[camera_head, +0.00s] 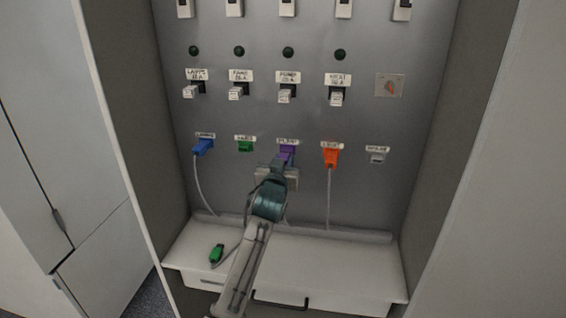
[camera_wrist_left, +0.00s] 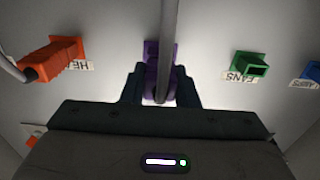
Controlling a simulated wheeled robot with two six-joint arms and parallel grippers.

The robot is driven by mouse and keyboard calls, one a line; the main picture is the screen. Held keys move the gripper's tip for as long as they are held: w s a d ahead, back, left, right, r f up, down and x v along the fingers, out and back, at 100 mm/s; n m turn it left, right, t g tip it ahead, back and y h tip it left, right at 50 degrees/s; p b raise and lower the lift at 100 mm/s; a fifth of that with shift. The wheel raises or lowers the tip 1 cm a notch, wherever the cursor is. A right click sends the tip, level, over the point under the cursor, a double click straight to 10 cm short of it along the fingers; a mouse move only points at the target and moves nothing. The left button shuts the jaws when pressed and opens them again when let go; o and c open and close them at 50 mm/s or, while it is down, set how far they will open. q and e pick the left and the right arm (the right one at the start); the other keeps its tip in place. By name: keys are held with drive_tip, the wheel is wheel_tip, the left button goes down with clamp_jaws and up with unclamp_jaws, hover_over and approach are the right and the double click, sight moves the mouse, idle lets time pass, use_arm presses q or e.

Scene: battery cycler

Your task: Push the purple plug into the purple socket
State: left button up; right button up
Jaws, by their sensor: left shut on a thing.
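The purple plug (camera_head: 285,157) is held at the panel, in line with the purple socket (camera_head: 288,142). My left gripper (camera_head: 281,166) reaches up from below and is shut on the plug. In the left wrist view the fingers (camera_wrist_left: 160,88) stand on both sides of the plug (camera_wrist_left: 151,84). The socket (camera_wrist_left: 151,47) shows just beyond it, and a grey cable crosses in front. The plug meets or nearly meets the socket; I cannot tell how deep it sits. My right gripper is not in view.
The blue plug (camera_head: 203,147) and orange plug (camera_head: 331,156) sit at their sockets with hanging cables. The green socket (camera_head: 245,146) is empty. A loose green plug (camera_head: 216,253) lies on the white shelf (camera_head: 345,268). Switches line the panel above.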

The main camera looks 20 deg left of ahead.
use_arm(q)
drive_tip(key=shift+x, duration=0.8)
drive_tip(key=o, duration=0.8)
drive_tip(key=shift+s, duration=0.1)
drive_tip(key=shift+o, duration=0.2)
